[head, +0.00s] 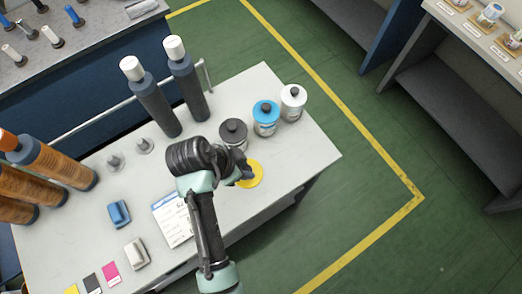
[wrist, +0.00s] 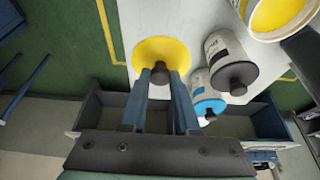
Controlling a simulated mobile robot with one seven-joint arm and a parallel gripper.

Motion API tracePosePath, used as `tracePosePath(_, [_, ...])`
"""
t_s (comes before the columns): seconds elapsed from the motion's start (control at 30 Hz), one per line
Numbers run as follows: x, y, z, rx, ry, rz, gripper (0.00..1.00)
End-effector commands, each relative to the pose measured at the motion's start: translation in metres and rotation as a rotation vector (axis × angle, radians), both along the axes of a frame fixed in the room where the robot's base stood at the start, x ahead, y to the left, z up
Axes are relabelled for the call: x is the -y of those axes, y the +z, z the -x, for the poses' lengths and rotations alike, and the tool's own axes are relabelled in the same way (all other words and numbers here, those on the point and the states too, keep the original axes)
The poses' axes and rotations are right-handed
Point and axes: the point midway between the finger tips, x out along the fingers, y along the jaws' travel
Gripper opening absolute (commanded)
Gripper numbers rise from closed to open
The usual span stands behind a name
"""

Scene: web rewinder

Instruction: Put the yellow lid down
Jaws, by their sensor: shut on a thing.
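The yellow lid (head: 256,178) is a round disc near the front right of the white table (head: 310,150) in the head view. In the wrist view the yellow lid (wrist: 160,48) has a dark knob at its middle, between my fingertips. My gripper (wrist: 159,78) is shut on that knob; in the head view my gripper (head: 246,173) is partly hidden by my wrist. The lid looks level and close to the tabletop; I cannot tell whether it touches. An open can of yellow ink (wrist: 277,14) stands at the upper right of the wrist view.
Black-lidded (head: 233,132), blue-lidded (head: 266,117) and white-lidded (head: 292,103) cans stand behind the lid. Two tall dark bottles (head: 186,80) are farther back. A paper sheet (head: 172,220) and a blue block (head: 118,213) lie left of my arm. Bare tabletop lies right of the lid.

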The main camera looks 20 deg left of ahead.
Motion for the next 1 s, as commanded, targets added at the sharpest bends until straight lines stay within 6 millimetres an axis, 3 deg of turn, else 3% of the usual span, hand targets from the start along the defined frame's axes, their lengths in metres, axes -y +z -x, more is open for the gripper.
tracePosePath(0.23, [-0.001, -0.026, 0.014, -0.003, 0.016, 0.004, 0.0])
tracePosePath(0.4, [-0.001, -0.054, 0.013, 0.0, 0.015, 0.002, 0.0])
tracePosePath(0.8, [-0.001, -0.097, 0.013, 0.001, 0.014, 0.003, 0.0])
tracePosePath(1.0, [-0.001, -0.106, 0.012, 0.003, 0.015, 0.0, 0.0])
